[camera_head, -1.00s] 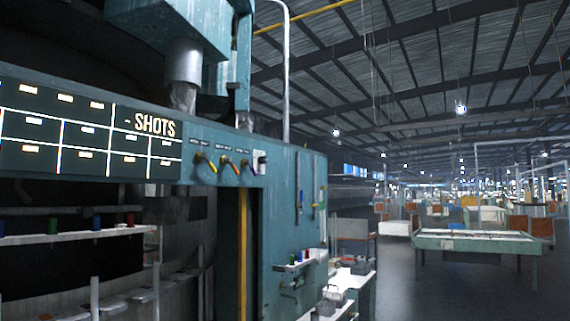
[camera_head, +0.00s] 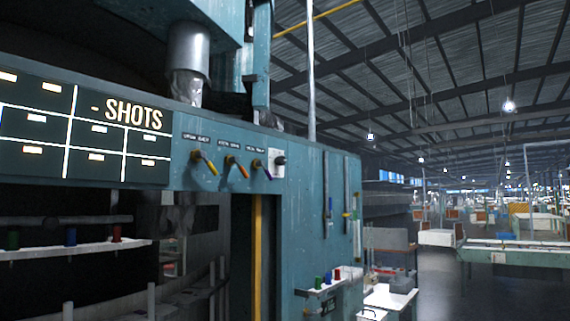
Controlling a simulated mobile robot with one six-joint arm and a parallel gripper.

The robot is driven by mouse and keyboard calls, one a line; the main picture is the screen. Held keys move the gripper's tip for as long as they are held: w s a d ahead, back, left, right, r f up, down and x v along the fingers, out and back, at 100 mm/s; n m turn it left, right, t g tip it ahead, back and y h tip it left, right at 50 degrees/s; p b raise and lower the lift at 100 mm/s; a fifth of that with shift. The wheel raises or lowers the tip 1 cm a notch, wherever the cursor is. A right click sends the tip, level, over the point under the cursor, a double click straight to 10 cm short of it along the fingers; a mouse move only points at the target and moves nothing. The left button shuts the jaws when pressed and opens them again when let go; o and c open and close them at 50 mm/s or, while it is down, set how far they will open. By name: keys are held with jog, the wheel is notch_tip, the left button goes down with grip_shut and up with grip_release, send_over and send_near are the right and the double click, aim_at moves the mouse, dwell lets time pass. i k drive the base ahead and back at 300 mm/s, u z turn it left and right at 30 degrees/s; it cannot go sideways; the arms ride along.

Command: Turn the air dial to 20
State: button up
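A teal machine panel (camera_head: 300,190) carries a row of controls. From left to right are a yellow-tipped lever (camera_head: 207,163), an orange-tipped lever (camera_head: 238,167), a purple-tipped lever (camera_head: 263,170) and a black knob (camera_head: 280,160) on a white plate. Small labels sit above the levers, too small to read surely. I cannot tell which control is the air dial, and no scale or number 20 is readable. My gripper is not in view.
A dark board reading "SHOTS" (camera_head: 130,113) is left of the controls. Below are a white shelf (camera_head: 75,249) with coloured spools and a small side shelf (camera_head: 319,290) with spools. A white-topped bench stands at lower right. Open floor (camera_head: 440,285) lies right of the machine.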

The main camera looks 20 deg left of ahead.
aim_at(280, 160)
jog(key=u, duration=0.2)
jog(key=i, duration=0.75)
jog(key=u, duration=0.7)
jog(key=i, duration=0.6)
jog(key=u, duration=0.35)
